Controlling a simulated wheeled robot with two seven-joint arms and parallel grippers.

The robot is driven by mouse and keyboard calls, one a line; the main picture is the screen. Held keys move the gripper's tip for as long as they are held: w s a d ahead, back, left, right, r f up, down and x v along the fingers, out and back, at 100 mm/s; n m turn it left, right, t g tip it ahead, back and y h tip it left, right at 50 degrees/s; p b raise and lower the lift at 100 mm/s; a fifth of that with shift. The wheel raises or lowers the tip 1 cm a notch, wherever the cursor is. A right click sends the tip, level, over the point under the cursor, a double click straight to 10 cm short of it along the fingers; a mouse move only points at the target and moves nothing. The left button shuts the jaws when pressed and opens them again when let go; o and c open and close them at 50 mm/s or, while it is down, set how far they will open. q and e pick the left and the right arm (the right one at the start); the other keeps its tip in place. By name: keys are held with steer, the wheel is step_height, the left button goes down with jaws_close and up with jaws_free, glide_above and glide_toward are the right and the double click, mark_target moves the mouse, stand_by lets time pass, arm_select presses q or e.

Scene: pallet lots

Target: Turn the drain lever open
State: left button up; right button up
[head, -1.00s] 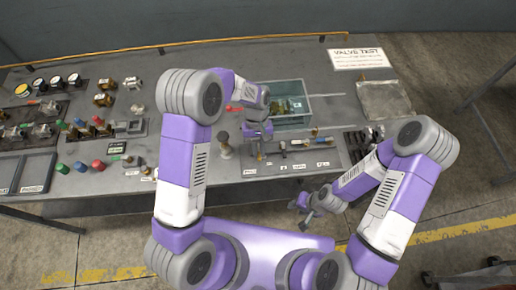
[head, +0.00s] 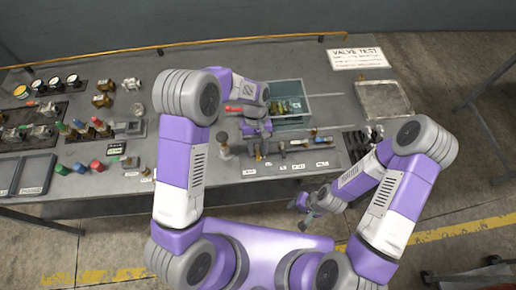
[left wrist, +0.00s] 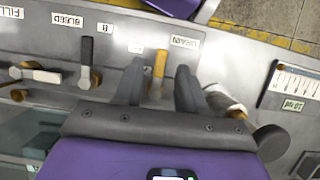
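In the left wrist view, a lever with a yellow handle (left wrist: 159,64) stands between the two fingers of my left gripper (left wrist: 158,88). The fingers are apart, with a gap on each side of the handle. A label that seems to read DRAIN (left wrist: 185,42) lies beside it, upside down. In the head view my left gripper (head: 256,146) is low over the left end of the lever row, and its fingers are hard to make out. My right gripper (head: 304,208) hangs empty in front of the table edge, its fingers apart.
More levers stand by the BLEED label (left wrist: 68,19) and the FILL label (left wrist: 14,13). A pale round-ended fitting (left wrist: 226,101) is close to the right finger. Gauges (head: 56,82) and coloured caps (head: 80,167) are at left.

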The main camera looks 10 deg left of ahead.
mark_target(257, 146)
arm_select(q)
steer(key=v, duration=0.6)
steer(key=shift+w+r, duration=0.1)
steer(key=shift+r, duration=0.2)
